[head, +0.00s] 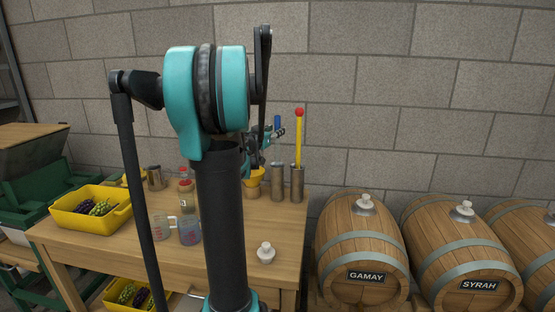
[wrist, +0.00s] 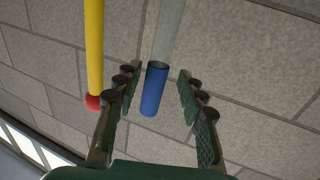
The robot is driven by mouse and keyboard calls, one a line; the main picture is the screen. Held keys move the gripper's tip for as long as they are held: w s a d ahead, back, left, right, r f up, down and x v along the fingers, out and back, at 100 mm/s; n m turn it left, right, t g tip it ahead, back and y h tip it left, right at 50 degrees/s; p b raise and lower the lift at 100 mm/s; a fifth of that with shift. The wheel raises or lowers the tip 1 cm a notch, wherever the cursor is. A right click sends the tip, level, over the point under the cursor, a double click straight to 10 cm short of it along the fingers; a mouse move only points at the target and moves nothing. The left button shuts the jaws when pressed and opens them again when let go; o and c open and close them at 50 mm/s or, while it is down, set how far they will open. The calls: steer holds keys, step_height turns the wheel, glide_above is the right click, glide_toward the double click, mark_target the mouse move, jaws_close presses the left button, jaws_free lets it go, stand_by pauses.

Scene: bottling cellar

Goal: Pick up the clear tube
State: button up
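The clear tube (wrist: 166,38) with a blue cap (wrist: 154,90) runs down from the top of the wrist view. In the head view its blue cap (head: 277,122) shows above a metal cylinder (head: 277,184); the tube's lower part is hard to make out there. My gripper (wrist: 159,92) is open, with one finger on each side of the blue cap and a visible gap on both sides. In the head view my gripper (head: 268,136) is small and partly hidden behind my arm.
A yellow rod with a red ball (head: 299,140) stands close right of the tube in a second metal cylinder (head: 297,185). The wooden table (head: 285,225) also holds measuring cups (head: 189,230), a white stopper (head: 266,252) and a yellow grape crate (head: 90,226). Barrels (head: 361,245) stand right.

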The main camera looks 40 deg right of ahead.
steer(key=shift+s+x, duration=0.1)
steer(key=shift+x, duration=1.3)
steer(key=shift+s+x, duration=0.15)
steer(key=shift+x, duration=1.25)
steer(key=shift+d+r, duration=0.1)
jaws_close()
